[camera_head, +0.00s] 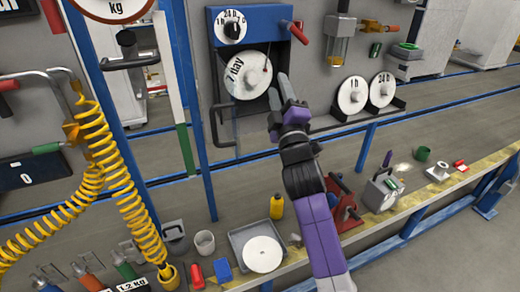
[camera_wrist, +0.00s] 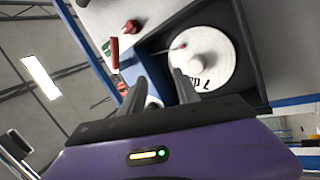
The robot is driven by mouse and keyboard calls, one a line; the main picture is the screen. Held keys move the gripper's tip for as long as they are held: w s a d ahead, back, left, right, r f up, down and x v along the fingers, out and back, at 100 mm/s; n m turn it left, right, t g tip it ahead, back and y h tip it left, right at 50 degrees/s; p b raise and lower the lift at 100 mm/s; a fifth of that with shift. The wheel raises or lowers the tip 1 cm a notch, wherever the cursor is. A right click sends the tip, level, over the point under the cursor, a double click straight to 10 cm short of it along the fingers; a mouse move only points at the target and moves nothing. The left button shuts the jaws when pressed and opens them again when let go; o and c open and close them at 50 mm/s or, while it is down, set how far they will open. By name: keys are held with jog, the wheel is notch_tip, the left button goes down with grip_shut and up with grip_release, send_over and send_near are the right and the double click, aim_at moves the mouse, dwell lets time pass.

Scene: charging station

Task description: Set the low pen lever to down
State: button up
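A chart recorder has a blue top housing (camera_head: 262,22) and a white disc marked "7 day" (camera_head: 246,76), which also shows in the wrist view (camera_wrist: 214,72). A thin red-tipped pen (camera_head: 266,69) lies over the disc. A red-handled lever (camera_head: 297,34) sticks out at the housing's right end, and a red handle shows in the wrist view (camera_wrist: 115,50). I cannot tell for certain which part is the low pen lever. My gripper (camera_head: 278,86) is raised in front of the disc's lower right side. Its fingers (camera_wrist: 172,75) are apart, with nothing visibly held.
A dial knob (camera_head: 231,27) sits on the housing's left. Discs marked "1 h" (camera_head: 353,95) and "24 h" (camera_head: 382,90) stand on a rack to the right. A blue post (camera_head: 196,110) rises left of the recorder. The bench (camera_head: 340,265) below holds a tray and tools.

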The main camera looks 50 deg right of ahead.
jog(key=s+a+f+t+y, duration=0.1)
jog(key=a+f+y, duration=0.4)
jog(key=a+f, duration=0.6)
jog(key=shift+s+t, duration=0.4)
jog(key=shift+s, duration=0.1)
jog(key=s+a+f+m+y, duration=0.1)
jog(key=s+a+f+y, duration=0.2)
jog(key=s+a+f, duration=0.3)
jog(key=s+a+f+y, duration=0.3)
jog(key=s+a+f, duration=0.2)
jog(key=a, duration=0.4)
jog(key=s+a+f+m+g+y, duration=0.1)
jog(key=s+a, duration=0.3)
jog(key=s, duration=0.4)
jog(key=s+a+m+g+y, duration=0.2)
jog(key=s+a, duration=0.3)
jog(key=s, duration=0.3)
jog(key=shift+s+a+f+m+y, duration=0.2)
jog(key=shift+s+f+m+y, duration=0.2)
jog(key=shift+m+y, duration=0.4)
